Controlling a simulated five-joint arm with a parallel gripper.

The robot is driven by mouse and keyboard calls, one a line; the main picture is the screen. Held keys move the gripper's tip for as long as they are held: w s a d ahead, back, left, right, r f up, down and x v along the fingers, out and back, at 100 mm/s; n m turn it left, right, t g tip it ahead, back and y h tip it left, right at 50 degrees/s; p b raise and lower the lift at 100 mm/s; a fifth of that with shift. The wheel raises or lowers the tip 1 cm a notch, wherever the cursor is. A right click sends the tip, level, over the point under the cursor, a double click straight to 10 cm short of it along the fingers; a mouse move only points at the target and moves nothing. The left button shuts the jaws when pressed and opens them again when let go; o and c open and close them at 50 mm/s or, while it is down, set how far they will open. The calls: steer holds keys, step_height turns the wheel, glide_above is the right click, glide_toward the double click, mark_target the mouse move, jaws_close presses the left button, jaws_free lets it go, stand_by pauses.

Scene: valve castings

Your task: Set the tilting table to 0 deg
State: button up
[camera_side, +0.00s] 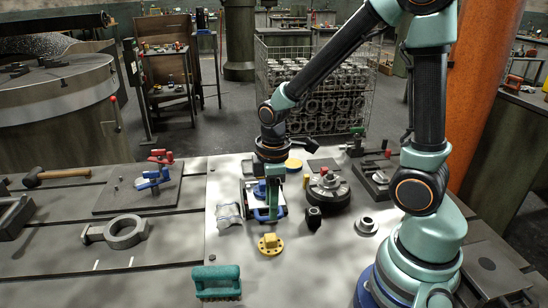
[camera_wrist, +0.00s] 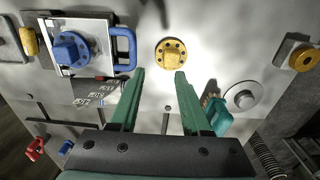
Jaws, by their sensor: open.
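The tilting table appears to be the small plate (camera_wrist: 98,24) with a blue flanged part (camera_wrist: 70,48) on it and a blue handle (camera_wrist: 124,46) at its right edge, in the upper left of the wrist view. Lettered dark plates (camera_wrist: 96,92) lie just below it; I cannot read an angle. In the side view the blue handle (camera_side: 268,214) shows at mid-bench, partly hidden by my gripper. My gripper (camera_wrist: 158,76) is open, with nothing between its green fingers. In the side view my gripper (camera_side: 273,205) hangs pointing down in front of the table; contact cannot be told.
A yellow flange (camera_side: 270,244) stands at the front; the wrist view shows a yellow flange (camera_wrist: 171,54) beyond my fingertips. A clear bag (camera_side: 228,214) lies left of the table. A black round fixture (camera_side: 328,190) stands right. A teal brush (camera_side: 217,281) lies at the front edge.

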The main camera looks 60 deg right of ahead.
step_height(320, 180, up, 6)
steer(key=s+a, duration=0.2)
steer(key=shift+s+a+f, duration=0.15)
steer(key=shift+s+a, duration=0.1)
steer(key=shift+a, duration=0.05)
stand_by(0.5)
step_height(320, 180, up, 12)
steer(key=shift+s, duration=0.2)
stand_by(0.6)
steer(key=m+t, duration=0.1)
steer(key=m, duration=0.2)
steer(key=d+f+m+t, duration=0.1)
steer(key=m+t, duration=0.1)
steer(key=m, duration=0.1)
steer(key=f+m+t, duration=0.1)
steer(key=m+t, duration=0.1)
steer(key=shift+d+f+m, duration=0.2)
steer(key=shift+d+m, duration=0.05)
steer(key=shift+m, duration=0.15)
